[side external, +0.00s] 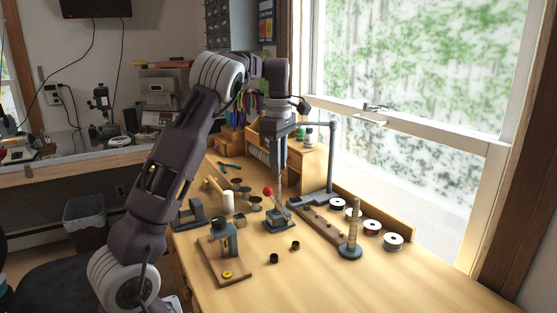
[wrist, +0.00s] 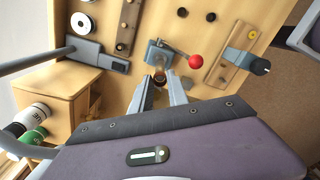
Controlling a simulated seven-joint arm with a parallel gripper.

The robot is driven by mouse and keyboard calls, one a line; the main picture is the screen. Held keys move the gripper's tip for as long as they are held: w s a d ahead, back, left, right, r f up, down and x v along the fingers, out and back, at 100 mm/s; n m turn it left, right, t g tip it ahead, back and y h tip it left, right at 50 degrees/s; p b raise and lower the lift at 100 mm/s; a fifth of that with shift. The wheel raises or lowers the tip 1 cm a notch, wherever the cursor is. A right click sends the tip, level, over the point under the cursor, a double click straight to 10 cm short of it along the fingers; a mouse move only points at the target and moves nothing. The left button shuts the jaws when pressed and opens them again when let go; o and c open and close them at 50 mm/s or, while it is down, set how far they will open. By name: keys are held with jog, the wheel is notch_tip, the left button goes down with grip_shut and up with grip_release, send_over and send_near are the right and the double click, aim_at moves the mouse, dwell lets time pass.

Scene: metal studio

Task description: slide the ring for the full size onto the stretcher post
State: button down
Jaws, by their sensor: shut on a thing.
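My gripper (wrist: 160,77) points down, with its fingertips close over the grey stretcher (wrist: 156,52). It is shut on a small dark brownish ring (wrist: 159,79), seen between the fingertips in the wrist view. The stretcher also shows in the side view (side external: 277,224), with a lever ending in a red ball (side external: 268,191). The ring lines up with part of the stretcher in the wrist view; I cannot tell whether it is around the post or above it. The post itself is largely hidden by the fingers. In the side view the ring is too small to make out.
Two dark rings (side external: 273,258) (side external: 295,245) lie on the bench in front. A stepped mandrel (side external: 351,236) and wire spools (side external: 371,227) stand right. A wooden board with a clamp (side external: 225,240), a white cylinder (side external: 228,202) and small dishes (side external: 255,204) are left. The front right bench is clear.

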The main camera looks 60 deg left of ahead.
jog(key=shift+f, duration=0.75)
jog(key=c, duration=1.2)
grip_release()
notch_tip(320, 180, up, 7)
jog(key=shift+f, duration=0.15)
jog(key=shift+r, duration=0.2)
